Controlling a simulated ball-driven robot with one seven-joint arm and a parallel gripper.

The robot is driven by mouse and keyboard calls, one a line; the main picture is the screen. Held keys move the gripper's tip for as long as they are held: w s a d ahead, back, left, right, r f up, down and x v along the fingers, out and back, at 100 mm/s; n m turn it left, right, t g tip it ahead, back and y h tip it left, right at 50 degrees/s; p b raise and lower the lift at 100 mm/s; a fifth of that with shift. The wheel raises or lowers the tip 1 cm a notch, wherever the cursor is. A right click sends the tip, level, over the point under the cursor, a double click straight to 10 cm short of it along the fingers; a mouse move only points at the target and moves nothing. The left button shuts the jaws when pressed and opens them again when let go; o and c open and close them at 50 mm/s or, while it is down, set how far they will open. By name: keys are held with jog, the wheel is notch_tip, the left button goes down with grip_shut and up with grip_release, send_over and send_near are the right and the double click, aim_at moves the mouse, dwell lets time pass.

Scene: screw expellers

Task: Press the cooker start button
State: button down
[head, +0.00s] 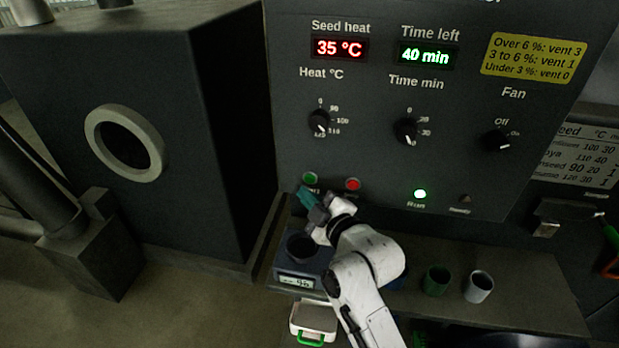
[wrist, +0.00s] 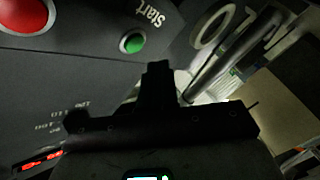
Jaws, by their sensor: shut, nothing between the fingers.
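The green start button (head: 310,178) is at the lower left of the dark cooker panel (head: 385,160). In the wrist view the green button (wrist: 133,42) shows in full beside the word "Start". My gripper (head: 303,192) is shut and empty, its tips just below the button in the head view and partly over its label. In the wrist view my dark fingers (wrist: 158,72) are a little below the button in the picture; I cannot tell if anything touches. The Run lamp (head: 420,194) is lit green. The displays read 35 °C (head: 339,48) and 40 min (head: 426,56).
A red button (head: 353,184) sits close right of the green one. The heat knob (head: 319,122), time knob (head: 406,131) and fan knob (head: 497,141) are above. A scale with a dark cup (head: 300,247) and two cups (head: 437,281) (head: 479,287) stand below.

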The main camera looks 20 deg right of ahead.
jog(key=s+a, duration=0.1)
jog(key=s+a+p, duration=0.1)
jog(key=s, duration=0.1)
dwell(0.9)
jog(key=s+f+g, duration=0.1)
jog(key=f, duration=0.1)
jog(key=s+d+f+m+g, duration=0.1)
jog(key=s+f, duration=0.1)
jog(key=s+f+m+g, duration=0.1)
jog(key=s+f, duration=0.1)
jog(key=shift+s+d+f+g+h, duration=0.15)
jog(key=shift+f+g+h, duration=0.15)
jog(key=shift+f+h, duration=0.1)
jog(key=s+d+f+m+g, duration=0.2)
jog(key=s+f+m+g, duration=0.1)
jog(key=s, duration=0.7)
jog(key=s+d+f+m+g+h, duration=0.1)
jog(key=s+f+m+g, duration=0.3)
jog(key=s, duration=0.6)
jog(key=s+d+f+m+g+h, duration=0.1)
jog(key=s+d+f+m+g, duration=0.2)
jog(key=s, duration=0.7)
jog(key=shift+s+d+f+g, duration=0.3)
jog(key=shift+d+f+g, duration=0.2)
jog(key=shift+g, duration=0.7)
